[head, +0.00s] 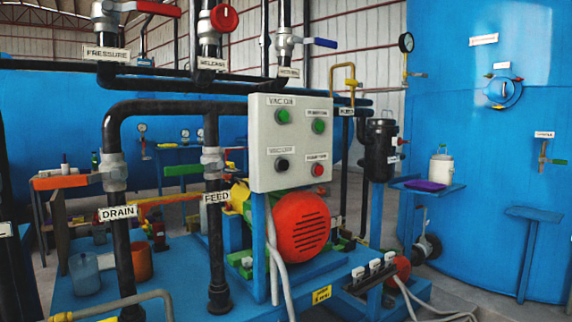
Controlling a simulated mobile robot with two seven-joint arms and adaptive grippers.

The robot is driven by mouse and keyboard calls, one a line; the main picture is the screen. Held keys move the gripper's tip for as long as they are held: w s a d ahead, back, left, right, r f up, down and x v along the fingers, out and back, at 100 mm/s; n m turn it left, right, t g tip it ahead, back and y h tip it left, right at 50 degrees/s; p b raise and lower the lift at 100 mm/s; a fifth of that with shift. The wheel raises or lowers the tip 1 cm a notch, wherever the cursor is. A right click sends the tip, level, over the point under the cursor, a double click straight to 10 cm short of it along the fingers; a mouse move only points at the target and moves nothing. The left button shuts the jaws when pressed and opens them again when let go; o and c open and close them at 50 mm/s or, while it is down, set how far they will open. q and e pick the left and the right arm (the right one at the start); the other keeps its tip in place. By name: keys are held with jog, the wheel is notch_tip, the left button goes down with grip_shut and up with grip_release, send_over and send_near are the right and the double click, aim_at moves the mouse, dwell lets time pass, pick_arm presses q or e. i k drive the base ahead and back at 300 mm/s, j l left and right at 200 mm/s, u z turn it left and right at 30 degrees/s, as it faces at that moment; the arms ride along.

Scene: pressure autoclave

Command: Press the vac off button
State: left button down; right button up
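A light grey control box (264,142) stands on a blue post near the middle of the head view, its face towards me. It carries four round buttons in two rows. The lower left button (282,164) is black, and the blurred label above it seems to read VAC OFF. The upper left button (282,116), labelled VAC ON, is green. The upper right button (318,126) is green and the lower right one (318,170) is red. Neither of my grippers is in view, and nothing covers the box face.
Black pipes labelled DRAIN (121,250) and FEED (216,240) stand left of the box. An orange motor (302,227) sits below it on a blue base. Grey cables hang below the box. A large blue vessel (485,130) fills the right side.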

aim_at(284, 166)
jog(key=i+l+u, duration=0.2)
jog(key=i+l, duration=0.15)
jog(key=l, duration=0.25)
jog(key=i+l+u, duration=0.1)
jog(key=l, duration=0.25)
jog(key=i+l+u, duration=0.1)
jog(key=i+l, duration=0.15)
jog(key=i+l+u, duration=0.1)
jog(key=l, duration=0.3)
jog(key=i+l+u, duration=0.1)
jog(key=l, duration=0.3)
jog(key=i+l+u, duration=0.1)
jog(key=l, duration=0.25)
jog(key=i, duration=0.1)
